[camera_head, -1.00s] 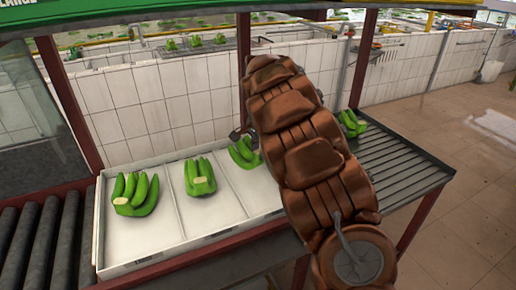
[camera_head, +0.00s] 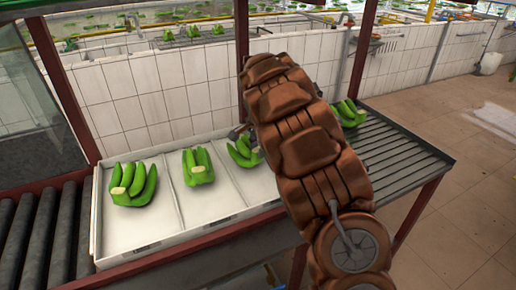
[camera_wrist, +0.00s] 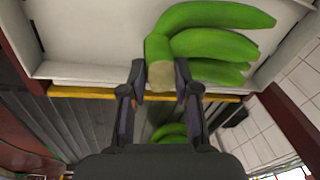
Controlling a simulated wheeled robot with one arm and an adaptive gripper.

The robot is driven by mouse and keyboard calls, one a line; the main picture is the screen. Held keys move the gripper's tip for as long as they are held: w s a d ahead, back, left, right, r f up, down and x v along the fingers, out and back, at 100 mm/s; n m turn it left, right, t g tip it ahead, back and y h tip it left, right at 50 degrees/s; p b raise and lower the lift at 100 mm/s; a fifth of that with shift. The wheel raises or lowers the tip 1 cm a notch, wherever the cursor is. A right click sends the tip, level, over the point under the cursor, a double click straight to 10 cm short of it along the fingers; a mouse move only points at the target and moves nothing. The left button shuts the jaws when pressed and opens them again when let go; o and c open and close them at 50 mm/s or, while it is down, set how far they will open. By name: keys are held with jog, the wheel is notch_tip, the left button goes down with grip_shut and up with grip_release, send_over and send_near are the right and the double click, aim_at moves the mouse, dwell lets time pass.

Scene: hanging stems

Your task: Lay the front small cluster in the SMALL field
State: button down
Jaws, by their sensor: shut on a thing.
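My gripper (camera_wrist: 160,95) is shut on the cut crown of a green banana cluster (camera_wrist: 215,45), seen in the wrist view. In the head view this cluster (camera_head: 243,152) is over the right compartment of the white tray (camera_head: 140,239), partly hidden by my arm, which also hides most of the gripper. Whether it touches the tray floor I cannot tell. Another cluster (camera_head: 349,113) sits on the slatted table to the right. It seems to show below the gripper in the wrist view (camera_wrist: 170,132). No field label is readable.
One cluster (camera_head: 135,183) lies in the tray's left compartment and one (camera_head: 198,166) in the middle. Low dividers part the compartments. Dark rollers (camera_head: 40,235) are at left. A red-brown post (camera_head: 242,60) rises behind the tray. The slatted table's (camera_head: 405,160) right part is bare.

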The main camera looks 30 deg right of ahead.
jog(key=shift+f, duration=0.45)
jog(key=c, duration=0.8)
grip_release()
jog(key=shift+o, duration=0.2)
notch_tip(320, 180, up, 12)
jog(key=s, duration=0.2)
jog(key=s+a+f+n+g, duration=0.1)
jog(key=s+a+n, duration=0.4)
jog(key=s, duration=0.9)
jog(key=s+a+f+n+g, duration=0.1)
jog(key=s+a+f+n, duration=0.3)
jog(key=s, duration=1)
jog(key=s+a+f+n+g, duration=0.1)
jog(key=s+a+n, duration=0.5)
jog(key=s, duration=0.8)
jog(key=shift+f+g+y, duration=0.3)
jog(key=shift+f+y, duration=0.1)
jog(key=shift+f, duration=0.3)
